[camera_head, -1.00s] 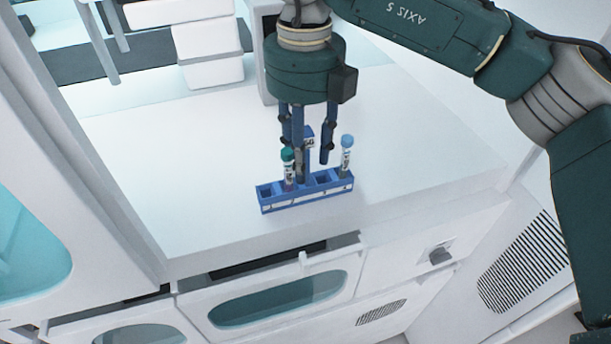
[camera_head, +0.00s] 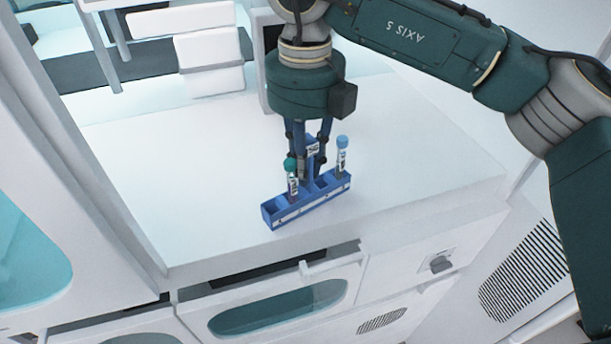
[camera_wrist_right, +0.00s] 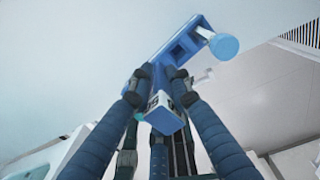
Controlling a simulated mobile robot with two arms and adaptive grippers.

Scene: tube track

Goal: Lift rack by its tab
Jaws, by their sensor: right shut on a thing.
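The blue rack (camera_head: 308,207) is at the front part of the white worktop, turned at a slant with its right end farther back. A tube with a teal cap (camera_head: 291,176) stands left of its middle, and a tube with a light blue cap (camera_head: 342,157) stands at its right end. The rack's upright tab (camera_head: 313,152) rises from its back. My right gripper (camera_head: 309,165) points down and is shut on the tab; in the right wrist view the fingers close around the tab (camera_wrist_right: 163,113). I cannot tell whether the rack's underside touches the worktop. My left gripper is not in view.
The white worktop (camera_head: 190,175) is clear to the left and right of the rack. Its front edge is close, above drawers with a handle (camera_head: 332,264). A white cabinet wall with a teal window stands at the left.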

